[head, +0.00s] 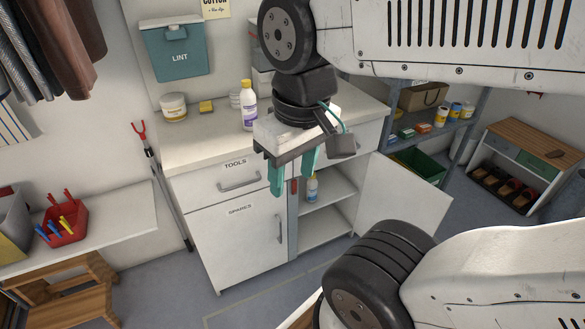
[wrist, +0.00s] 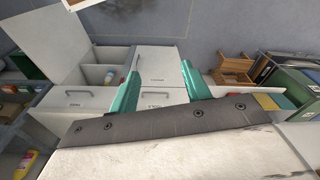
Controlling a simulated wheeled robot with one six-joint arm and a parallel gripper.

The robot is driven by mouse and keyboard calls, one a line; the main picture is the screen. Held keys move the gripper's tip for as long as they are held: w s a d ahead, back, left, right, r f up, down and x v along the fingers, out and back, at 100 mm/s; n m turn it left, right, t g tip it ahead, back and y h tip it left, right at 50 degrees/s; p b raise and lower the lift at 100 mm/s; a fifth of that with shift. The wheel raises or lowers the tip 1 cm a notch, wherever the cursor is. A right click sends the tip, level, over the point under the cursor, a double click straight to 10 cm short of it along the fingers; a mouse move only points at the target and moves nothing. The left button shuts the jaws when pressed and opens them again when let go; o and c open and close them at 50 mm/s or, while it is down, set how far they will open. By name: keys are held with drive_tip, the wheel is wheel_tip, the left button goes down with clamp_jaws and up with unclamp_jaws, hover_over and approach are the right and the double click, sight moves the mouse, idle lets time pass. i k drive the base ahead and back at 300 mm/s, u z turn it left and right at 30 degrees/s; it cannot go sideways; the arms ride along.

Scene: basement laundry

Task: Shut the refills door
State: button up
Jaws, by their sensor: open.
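A white cabinet door (head: 402,205) stands wide open at the right of the lower cabinet. No label shows on the face I see, so I cannot read whether it is the refills door. In the wrist view the open door (wrist: 45,28) is at the upper left. Its open compartment (head: 325,190) has a shelf with a bottle (head: 312,186) on it. My gripper (head: 291,178) is open, with teal fingers apart and nothing between them. It is in front of the cabinet, left of the open door and apart from it.
The SPARES door (head: 236,245) and TOOLS drawer (head: 222,180) are shut. A bottle (head: 249,105) and a tub (head: 173,107) stand on the counter. A shelf rack with a green bin (head: 418,164) is behind the door. The floor before the cabinet looks clear.

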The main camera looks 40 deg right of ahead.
sight(390, 191)
drive_tip(key=z, duration=3.4)
drive_tip(key=i, duration=3.8)
drive_tip(key=u, duration=4.35)
